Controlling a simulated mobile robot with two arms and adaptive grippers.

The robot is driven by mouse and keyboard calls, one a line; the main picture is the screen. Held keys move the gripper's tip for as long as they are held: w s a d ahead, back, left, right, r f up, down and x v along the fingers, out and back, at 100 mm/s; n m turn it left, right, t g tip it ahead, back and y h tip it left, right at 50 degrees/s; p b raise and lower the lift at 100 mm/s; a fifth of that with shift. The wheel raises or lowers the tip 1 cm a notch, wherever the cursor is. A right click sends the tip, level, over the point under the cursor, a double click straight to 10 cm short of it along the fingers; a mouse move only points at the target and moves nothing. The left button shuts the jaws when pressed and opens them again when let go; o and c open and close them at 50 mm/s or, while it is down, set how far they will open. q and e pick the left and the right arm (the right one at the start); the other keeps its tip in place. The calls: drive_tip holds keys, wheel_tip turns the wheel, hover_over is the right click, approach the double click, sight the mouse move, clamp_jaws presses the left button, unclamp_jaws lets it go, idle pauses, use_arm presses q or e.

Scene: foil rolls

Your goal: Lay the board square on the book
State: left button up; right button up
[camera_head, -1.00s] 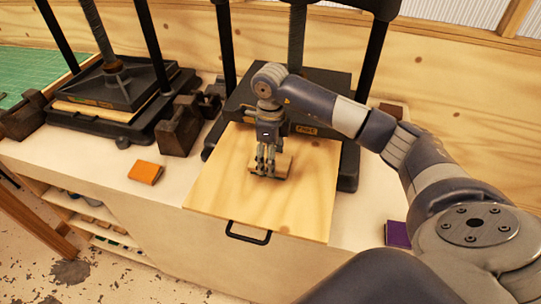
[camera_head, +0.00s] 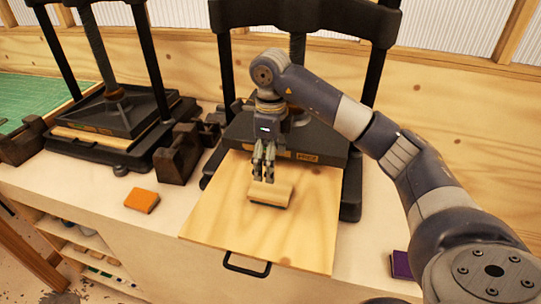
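A light tan wooden board (camera_head: 271,190) lies on the pull-out wooden platform of the right-hand press. A thin dark edge (camera_head: 268,204) shows beneath its near side; this looks like a dark book under the board, mostly hidden. The board looks flat and roughly in line with that edge, but I cannot tell exactly how square it is. My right gripper (camera_head: 264,180) points down at the board's far edge, its fingers slightly apart with nothing visible between them. I cannot tell whether the tips touch the board. My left gripper is not in view.
The platform (camera_head: 305,225) has a black handle (camera_head: 247,265) in front. The right press (camera_head: 317,143) stands behind it, and another press (camera_head: 115,110) stands at left. An orange book (camera_head: 142,200) and a purple book (camera_head: 401,264) lie on the bench. Dark metal blocks (camera_head: 178,150) stand between the presses.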

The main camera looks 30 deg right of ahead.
drive_tip(key=shift+r, duration=1.9)
drive_tip(key=shift+s+f, duration=0.1)
